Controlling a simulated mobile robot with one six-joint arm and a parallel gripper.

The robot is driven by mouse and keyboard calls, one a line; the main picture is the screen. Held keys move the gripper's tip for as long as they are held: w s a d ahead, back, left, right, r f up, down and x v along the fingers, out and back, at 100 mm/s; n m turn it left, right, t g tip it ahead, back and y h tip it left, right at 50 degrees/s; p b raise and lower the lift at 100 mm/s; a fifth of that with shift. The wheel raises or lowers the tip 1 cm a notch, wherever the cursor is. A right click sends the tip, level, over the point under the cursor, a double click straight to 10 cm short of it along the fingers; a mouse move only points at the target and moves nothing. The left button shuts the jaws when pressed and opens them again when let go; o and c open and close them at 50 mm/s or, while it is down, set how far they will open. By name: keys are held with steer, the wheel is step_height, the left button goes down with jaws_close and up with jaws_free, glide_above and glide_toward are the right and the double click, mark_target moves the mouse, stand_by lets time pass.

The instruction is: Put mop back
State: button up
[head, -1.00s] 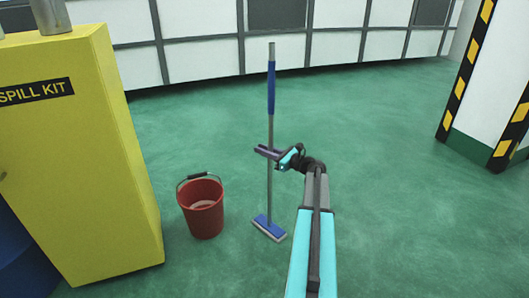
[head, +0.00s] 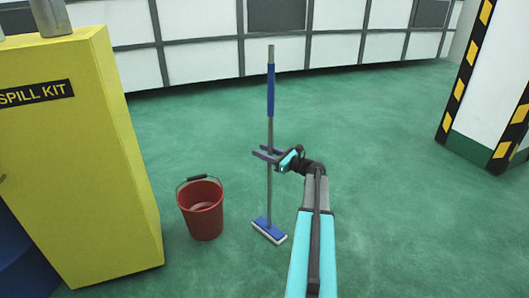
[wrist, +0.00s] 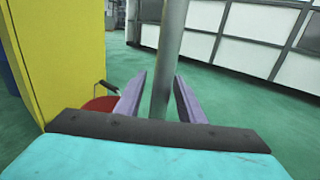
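The mop (head: 270,95) stands upright on the green floor, with a blue grip at the top of its grey pole and a flat blue head (head: 268,230) on the floor. My gripper (head: 262,152) is around the pole at about mid-height. In the wrist view the two purple fingers (wrist: 160,76) are apart on either side of the grey pole (wrist: 165,60), with gaps beside it, so the gripper is open. Whether a finger still touches the pole I cannot tell.
A red bucket (head: 203,212) stands just left of the mop head. A yellow spill kit cabinet (head: 100,190) stands at the left. A white pillar with striped edges (head: 480,100) is at the right. The floor (head: 400,150) between is clear.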

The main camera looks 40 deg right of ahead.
steer(key=p+v, duration=0.3)
steer(key=v, duration=0.9)
stand_by(0.6)
steer(key=shift+s, duration=0.1)
